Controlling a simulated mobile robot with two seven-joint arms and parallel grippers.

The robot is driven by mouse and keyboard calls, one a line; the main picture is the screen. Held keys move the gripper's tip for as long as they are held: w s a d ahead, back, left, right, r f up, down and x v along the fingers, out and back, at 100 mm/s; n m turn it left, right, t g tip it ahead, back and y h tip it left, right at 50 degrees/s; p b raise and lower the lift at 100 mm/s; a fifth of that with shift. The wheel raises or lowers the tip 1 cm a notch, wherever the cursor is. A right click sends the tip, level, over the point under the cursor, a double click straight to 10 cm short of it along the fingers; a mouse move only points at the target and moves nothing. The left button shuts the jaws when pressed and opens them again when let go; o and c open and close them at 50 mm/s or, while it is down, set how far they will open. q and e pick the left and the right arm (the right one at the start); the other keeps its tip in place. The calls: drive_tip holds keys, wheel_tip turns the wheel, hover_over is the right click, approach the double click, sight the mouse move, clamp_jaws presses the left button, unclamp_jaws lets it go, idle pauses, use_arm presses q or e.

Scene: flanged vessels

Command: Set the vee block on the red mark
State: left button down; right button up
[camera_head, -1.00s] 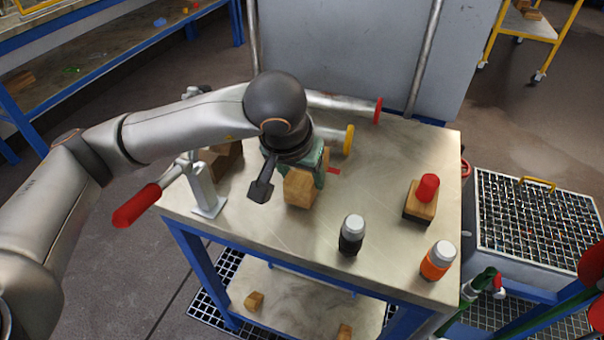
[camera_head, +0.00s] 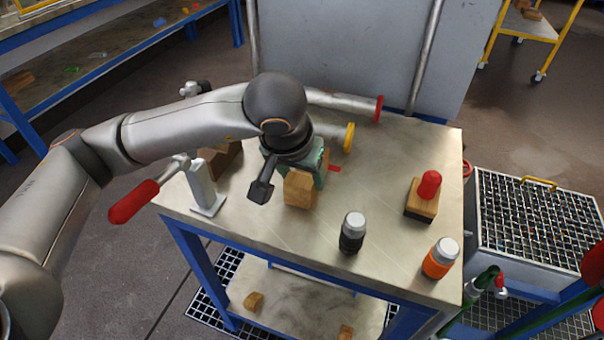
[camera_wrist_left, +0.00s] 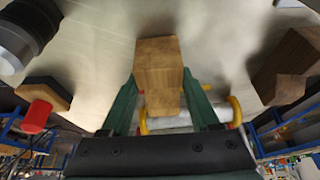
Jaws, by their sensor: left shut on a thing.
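The wooden vee block (camera_head: 300,189) is between the green fingers of my left gripper (camera_head: 308,170), at the middle of the metal table. In the left wrist view the block (camera_wrist_left: 158,62) sits between both fingers, which are shut on it. The red mark (camera_head: 334,169) shows as a small red patch on the table just right of the gripper; part of it may be hidden. I cannot tell whether the block touches the table. My right gripper is not in view.
A toggle clamp with a red handle (camera_head: 133,201) and a brown block (camera_head: 222,160) stand left of the gripper. Flanged pipes with yellow (camera_head: 349,137) and red (camera_head: 379,109) ends lie behind. A black bottle (camera_head: 352,233), orange bottle (camera_head: 439,258) and red-topped block (camera_head: 423,198) stand right.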

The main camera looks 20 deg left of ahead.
use_arm(q)
drive_tip(key=shift+c, duration=0.2)
unclamp_jaws()
idle(0.4)
